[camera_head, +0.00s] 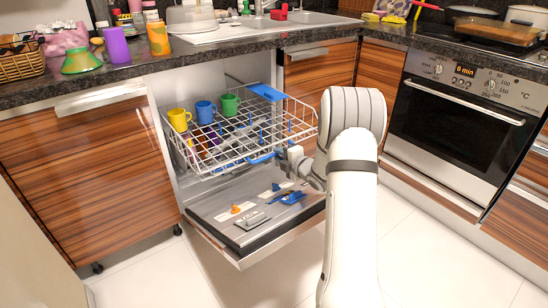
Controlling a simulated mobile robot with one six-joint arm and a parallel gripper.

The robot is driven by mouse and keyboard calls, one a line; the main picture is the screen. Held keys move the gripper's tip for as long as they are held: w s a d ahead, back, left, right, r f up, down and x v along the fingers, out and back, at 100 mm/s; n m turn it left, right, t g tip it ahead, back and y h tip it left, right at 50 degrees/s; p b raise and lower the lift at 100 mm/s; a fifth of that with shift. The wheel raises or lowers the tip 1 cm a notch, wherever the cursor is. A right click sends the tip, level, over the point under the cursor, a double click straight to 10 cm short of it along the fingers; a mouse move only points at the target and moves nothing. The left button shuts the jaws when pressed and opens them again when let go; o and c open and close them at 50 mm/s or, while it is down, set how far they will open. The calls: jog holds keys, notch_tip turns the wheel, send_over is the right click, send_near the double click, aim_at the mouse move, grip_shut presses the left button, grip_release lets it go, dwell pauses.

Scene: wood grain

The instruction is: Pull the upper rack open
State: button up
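The upper rack (262,147) is a white wire basket with blue parts, standing out of the dishwasher over the lowered door (232,205). A yellow cup (179,120), a blue cup (205,112) and a green cup (229,104) stand in it. A purple item shows below them through the wires. My gripper (289,154) is at the rack's front right side, close to the wires. My white arm hides part of it. I cannot tell whether its fingers touch the rack or are open or shut.
The open door lies below the rack with small blue and orange parts on it. The oven (464,118) is at the right. The counter (250,42) above holds bottles, a wire basket and a sink. White floor tiles in front are clear.

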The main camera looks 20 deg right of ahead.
jog(key=o, duration=0.3)
jog(key=shift+w+a, duration=0.1)
jog(key=shift+a, duration=0.25)
jog(key=p+v, duration=0.2)
jog(key=v, duration=0.6)
jog(key=shift+w+d, duration=0.1)
jog(key=s+a+r+m+g+h+p, duration=0.1)
jog(key=s+r+m+h+p, duration=0.15)
jog(key=r+p, duration=0.4)
jog(key=s+a+r+m+g+h+p, duration=0.1)
jog(key=s+r+m+g+p, duration=0.2)
jog(key=r, duration=0.6)
jog(key=s+a+r+m+h+p, duration=0.1)
jog(key=a+r+m+h+p, duration=0.1)
jog(key=r+m+p, duration=0.45)
jog(key=s+a+r+m+g+p, duration=0.2)
jog(key=s+r, duration=0.4)
jog(key=s, duration=0.3)
jog(key=s+a+r+m+g+y+p, duration=0.1)
jog(key=s+a+r+m+g+p, duration=0.2)
jog(key=s+a+r+p, duration=0.3)
jog(key=s+a+r+m+g+p, duration=0.3)
jog(key=s+r+p, duration=0.3)
jog(key=s, duration=0.6)
jog(key=shift+s+a+r+m, duration=0.3)
jog(key=shift+a+r+m, duration=0.15)
jog(key=shift+a+m, duration=0.15)
